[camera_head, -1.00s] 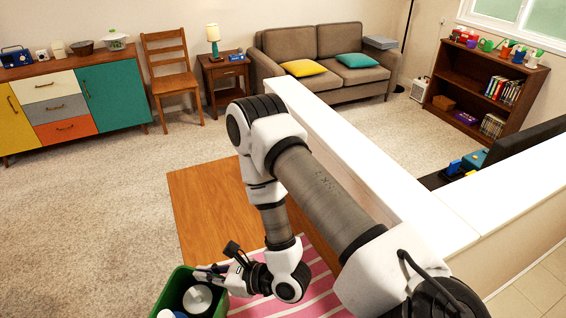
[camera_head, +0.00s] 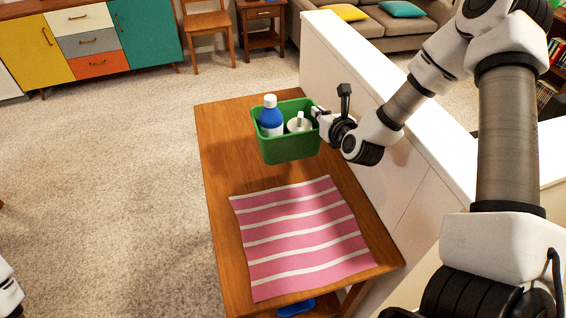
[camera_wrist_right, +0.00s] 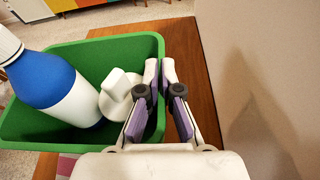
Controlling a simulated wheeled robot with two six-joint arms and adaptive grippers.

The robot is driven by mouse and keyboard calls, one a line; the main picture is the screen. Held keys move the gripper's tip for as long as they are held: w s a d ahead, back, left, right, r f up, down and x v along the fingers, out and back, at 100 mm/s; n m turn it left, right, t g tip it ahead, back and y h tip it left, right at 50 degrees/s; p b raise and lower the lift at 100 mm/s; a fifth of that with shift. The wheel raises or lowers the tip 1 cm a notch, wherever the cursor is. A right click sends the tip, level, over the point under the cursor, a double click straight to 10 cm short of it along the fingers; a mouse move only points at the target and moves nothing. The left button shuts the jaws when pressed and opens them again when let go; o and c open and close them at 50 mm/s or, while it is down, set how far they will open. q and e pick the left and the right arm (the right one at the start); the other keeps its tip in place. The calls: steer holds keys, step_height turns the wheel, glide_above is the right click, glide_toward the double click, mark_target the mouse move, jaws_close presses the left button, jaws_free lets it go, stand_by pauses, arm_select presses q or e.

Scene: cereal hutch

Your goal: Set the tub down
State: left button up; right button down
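The green tub (camera_head: 290,148) is in the head view over the far half of the wooden table, with a dark shadow on the wood beside it. It looks a little above the tabletop and about level. It holds a blue and white bottle (camera_head: 270,118) and a white bottle with a pump-like top (camera_head: 299,124). My right gripper (camera_head: 318,112) is at the tub's right rim. In the right wrist view its fingers (camera_wrist_right: 166,88) straddle the tub's wall (camera_wrist_right: 95,48), closed on it. My left gripper is out of view; only a bit of white arm shows at lower left.
The wooden table (camera_head: 222,150) has a pink striped mat (camera_head: 305,240) on its near half. A white-topped half wall (camera_head: 390,100) runs along the table's right side. Carpet lies open to the left. A blue thing (camera_head: 296,306) is below the table's near end.

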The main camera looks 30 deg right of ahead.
step_height(320, 180, down, 9)
steer(key=shift+f+p, duration=0.2)
steer(key=shift+p, duration=0.2)
steer(key=shift+f, duration=0.15)
steer(key=c, duration=1.3)
jaws_free()
